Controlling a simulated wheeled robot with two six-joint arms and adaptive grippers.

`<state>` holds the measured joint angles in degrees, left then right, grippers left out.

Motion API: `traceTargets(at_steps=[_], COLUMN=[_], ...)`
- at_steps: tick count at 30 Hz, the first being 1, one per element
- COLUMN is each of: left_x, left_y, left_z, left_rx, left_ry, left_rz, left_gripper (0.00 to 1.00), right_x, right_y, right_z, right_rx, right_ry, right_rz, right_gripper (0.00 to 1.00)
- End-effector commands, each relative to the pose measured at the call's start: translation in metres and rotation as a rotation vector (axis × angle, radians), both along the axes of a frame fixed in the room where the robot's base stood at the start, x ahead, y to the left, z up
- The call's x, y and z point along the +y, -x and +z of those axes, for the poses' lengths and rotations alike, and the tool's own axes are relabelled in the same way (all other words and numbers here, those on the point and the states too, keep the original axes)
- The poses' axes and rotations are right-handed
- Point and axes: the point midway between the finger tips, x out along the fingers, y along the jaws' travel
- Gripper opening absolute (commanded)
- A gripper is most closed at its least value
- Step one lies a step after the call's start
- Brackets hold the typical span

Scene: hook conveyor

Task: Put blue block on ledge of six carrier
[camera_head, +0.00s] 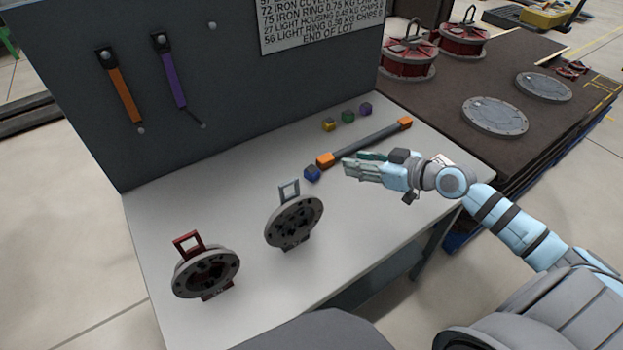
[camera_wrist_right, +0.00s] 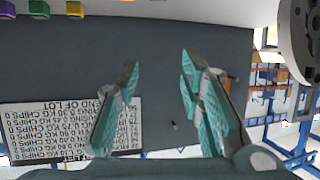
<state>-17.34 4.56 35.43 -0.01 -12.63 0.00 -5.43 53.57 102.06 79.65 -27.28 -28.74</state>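The blue block (camera_head: 311,174) sits on the white table, at the lower left end of a grey bar with orange ends. My right gripper (camera_head: 348,167) reaches in from the right, close to the right of the blue block and apart from it in the picture. In the right wrist view the gripper (camera_wrist_right: 159,65) has its two teal-padded fingers spread, with nothing between them. The blue block cannot be made out in that view. My left gripper is not in view. No carrier marked six can be made out.
The grey bar (camera_head: 369,143) lies on the table (camera_head: 230,198). Yellow (camera_head: 328,125), green (camera_head: 348,117) and purple (camera_head: 365,109) blocks stand behind it. A grey board (camera_head: 225,85) rises behind.

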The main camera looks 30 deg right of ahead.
Motion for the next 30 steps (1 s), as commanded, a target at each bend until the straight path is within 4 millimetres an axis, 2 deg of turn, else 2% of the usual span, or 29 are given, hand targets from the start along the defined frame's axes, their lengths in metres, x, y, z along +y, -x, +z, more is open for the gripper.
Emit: traceTargets(at_steps=[1,7,12,14,21,26,30], left_x=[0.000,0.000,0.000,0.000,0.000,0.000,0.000], left_y=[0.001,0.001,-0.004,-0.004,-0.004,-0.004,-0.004], left_z=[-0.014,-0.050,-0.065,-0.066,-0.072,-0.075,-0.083], left_rx=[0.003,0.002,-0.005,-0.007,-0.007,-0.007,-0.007], left_ry=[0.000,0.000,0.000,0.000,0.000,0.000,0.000], left_rz=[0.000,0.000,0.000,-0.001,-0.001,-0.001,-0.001], left_gripper=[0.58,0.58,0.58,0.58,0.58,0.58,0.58], right_x=[0.000,0.000,0.001,0.005,0.028,0.034,0.042], right_y=[0.000,0.000,-0.005,-0.014,-0.067,-0.084,-0.106], right_z=[-0.014,-0.050,-0.066,-0.069,-0.091,-0.100,-0.117], right_rx=[0.000,0.000,-0.004,-0.005,-0.002,0.000,0.000], right_ry=[0.000,0.000,-0.001,-0.005,-0.005,-0.002,-0.006], right_rz=[0.000,0.000,-0.003,-0.004,-0.002,-0.001,0.000], right_gripper=[0.35,0.35,0.35,0.35,0.35,0.35,0.35])
